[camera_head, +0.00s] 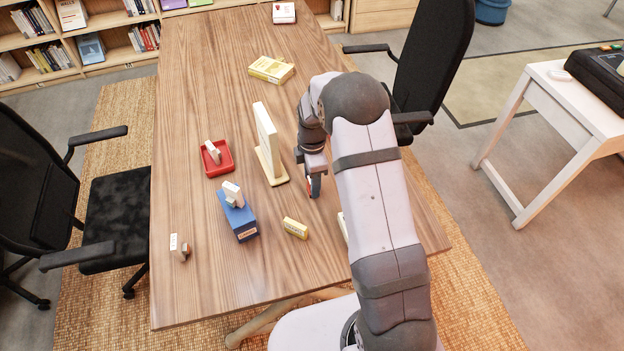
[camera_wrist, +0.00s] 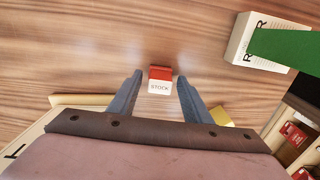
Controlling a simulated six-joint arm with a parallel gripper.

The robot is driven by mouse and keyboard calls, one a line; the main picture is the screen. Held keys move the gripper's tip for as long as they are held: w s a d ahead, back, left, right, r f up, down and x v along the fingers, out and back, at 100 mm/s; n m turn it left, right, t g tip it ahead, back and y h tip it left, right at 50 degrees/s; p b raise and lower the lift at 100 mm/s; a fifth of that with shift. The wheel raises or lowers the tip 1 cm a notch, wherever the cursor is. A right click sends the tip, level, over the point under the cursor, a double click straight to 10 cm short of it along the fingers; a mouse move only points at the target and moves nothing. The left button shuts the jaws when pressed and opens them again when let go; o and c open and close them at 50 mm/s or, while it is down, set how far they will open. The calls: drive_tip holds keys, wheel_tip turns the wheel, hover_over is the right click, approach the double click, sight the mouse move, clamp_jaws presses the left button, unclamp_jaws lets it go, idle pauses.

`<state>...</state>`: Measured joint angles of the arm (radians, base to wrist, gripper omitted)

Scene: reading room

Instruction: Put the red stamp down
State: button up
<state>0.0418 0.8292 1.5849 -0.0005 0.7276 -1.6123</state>
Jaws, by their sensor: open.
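A small red stamp (camera_wrist: 160,73) with a white face marked STOCK shows between my fingers in the wrist view. My gripper (camera_wrist: 160,78) is open, with one finger on each side of the stamp and a gap visible on both sides. In the head view my gripper (camera_head: 314,186) is low over the table, right of the white upright sign, pointing down. Only a trace of red shows there, so the stamp is mostly hidden by the fingers. I cannot tell its exact contact with the wooden table (camera_head: 210,100).
A white sign (camera_head: 267,138) stands left of my gripper. A red tray (camera_head: 226,167) and a blue box (camera_head: 240,224) hold pale stamps. A yellow box (camera_head: 296,228) lies in front, a yellow book (camera_head: 271,69) behind.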

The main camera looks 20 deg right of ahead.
wheel_tip(320, 180, up, 12)
drive_tip(key=b, duration=0.2)
drive_tip(key=shift+r, duration=0.15)
drive_tip(key=s+a+f+m, duration=0.1)
drive_tip(key=s+m, duration=0.8)
drive_tip(key=s, duration=0.3)
drive_tip(key=s+a+f+m, duration=0.1)
drive_tip(key=s+m, duration=0.8)
drive_tip(key=s, duration=0.4)
drive_tip(key=shift+f, duration=0.25)
wheel_tip(320, 180, up, 3)
drive_tip(key=shift+f+p, duration=0.15)
drive_tip(key=shift+p, duration=0.95)
